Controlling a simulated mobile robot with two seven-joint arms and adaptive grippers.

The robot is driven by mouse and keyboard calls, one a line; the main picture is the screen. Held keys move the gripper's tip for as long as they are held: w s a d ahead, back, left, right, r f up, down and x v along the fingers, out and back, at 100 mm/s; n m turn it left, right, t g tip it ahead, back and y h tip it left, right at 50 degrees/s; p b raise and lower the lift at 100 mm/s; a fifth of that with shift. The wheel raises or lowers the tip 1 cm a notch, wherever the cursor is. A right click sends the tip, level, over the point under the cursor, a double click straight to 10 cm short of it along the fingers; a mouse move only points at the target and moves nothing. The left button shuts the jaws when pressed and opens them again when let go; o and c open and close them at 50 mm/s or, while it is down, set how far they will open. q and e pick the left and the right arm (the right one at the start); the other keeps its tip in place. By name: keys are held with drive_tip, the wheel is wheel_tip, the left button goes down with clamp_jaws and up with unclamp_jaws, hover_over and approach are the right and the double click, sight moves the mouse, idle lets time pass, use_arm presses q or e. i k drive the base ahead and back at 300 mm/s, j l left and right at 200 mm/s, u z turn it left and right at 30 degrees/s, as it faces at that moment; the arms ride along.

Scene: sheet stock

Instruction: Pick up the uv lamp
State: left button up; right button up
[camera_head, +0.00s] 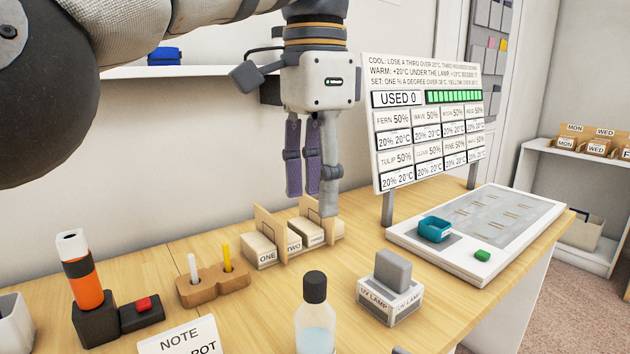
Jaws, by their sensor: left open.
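The uv lamp (392,270) is a grey block. It sits on a small pale stand (378,304) labelled "UV LAMP" on the wooden table, right of centre and near the front. My left gripper (312,200) hangs from above, pointing down, with its fingers open. It is behind and left of the lamp, apart from it, just over a wooden rack. No object shows between its fingers. My right gripper does not show.
The wooden rack (270,225) holds blocks labelled "ONE" and "TWO". A clear bottle (314,330) with a black cap stands left of the lamp. A sign board (428,125) stands behind.

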sight(390, 293)
drive_tip(key=k+l, duration=0.2)
drive_tip(key=l, duration=0.2)
drive_tip(key=k+l, duration=0.45)
drive_tip(key=l, duration=0.3)
